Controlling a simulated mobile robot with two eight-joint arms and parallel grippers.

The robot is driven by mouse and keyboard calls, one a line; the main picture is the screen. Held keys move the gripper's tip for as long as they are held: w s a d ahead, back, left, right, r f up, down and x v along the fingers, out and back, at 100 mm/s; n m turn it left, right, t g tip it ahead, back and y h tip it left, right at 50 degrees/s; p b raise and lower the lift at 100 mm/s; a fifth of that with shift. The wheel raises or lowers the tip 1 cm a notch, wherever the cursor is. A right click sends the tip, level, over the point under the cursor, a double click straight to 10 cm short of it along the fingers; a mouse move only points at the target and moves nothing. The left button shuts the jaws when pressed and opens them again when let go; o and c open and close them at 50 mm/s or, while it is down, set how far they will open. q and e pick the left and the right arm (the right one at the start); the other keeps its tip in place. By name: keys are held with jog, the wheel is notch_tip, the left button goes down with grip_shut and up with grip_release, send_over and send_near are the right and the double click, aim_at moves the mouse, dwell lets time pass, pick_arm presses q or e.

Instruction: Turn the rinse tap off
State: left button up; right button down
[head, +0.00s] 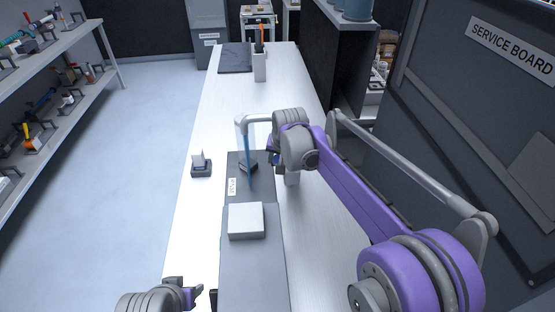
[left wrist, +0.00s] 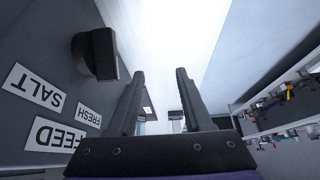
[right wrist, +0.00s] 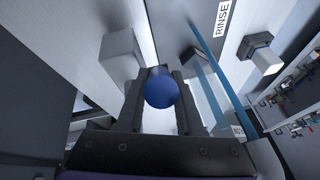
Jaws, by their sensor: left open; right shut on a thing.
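The rinse tap's pale spout (head: 258,119) arches over the dark counter unit. A blue water stream (head: 247,150) runs down from it and also shows in the right wrist view (right wrist: 218,62). A RINSE label (right wrist: 221,18) lies beside the stream. My right gripper (head: 274,157) is shut on a round blue knob (right wrist: 161,90), seen between its fingers. In the head view the arm mostly hides the knob. My left gripper (head: 193,292) is open and empty at the near left, beside a dark knob (left wrist: 95,55) on a panel labelled SALT, FRESH and FEED.
A white block (head: 245,221) sits on the dark unit (head: 256,270). A small stand with a pale card (head: 201,166) is left of it. A grey upright holder (head: 260,68) and dark mat (head: 235,58) are farther back. The service board (head: 510,60) stands at right.

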jog(key=shift+w+r+g, duration=0.3)
jog(key=shift+g, duration=0.2)
jog(key=shift+w+g+p, duration=0.2)
jog(key=shift+g+p, duration=0.1)
jog(key=shift+p, duration=0.1)
pick_arm(q)
jog(key=shift+w+r, duration=0.4)
jog(key=shift+r, duration=0.2)
jog(key=shift+s, duration=0.15)
jog(key=shift+c, duration=0.2)
pick_arm(e)
jog(key=shift+s, duration=0.1)
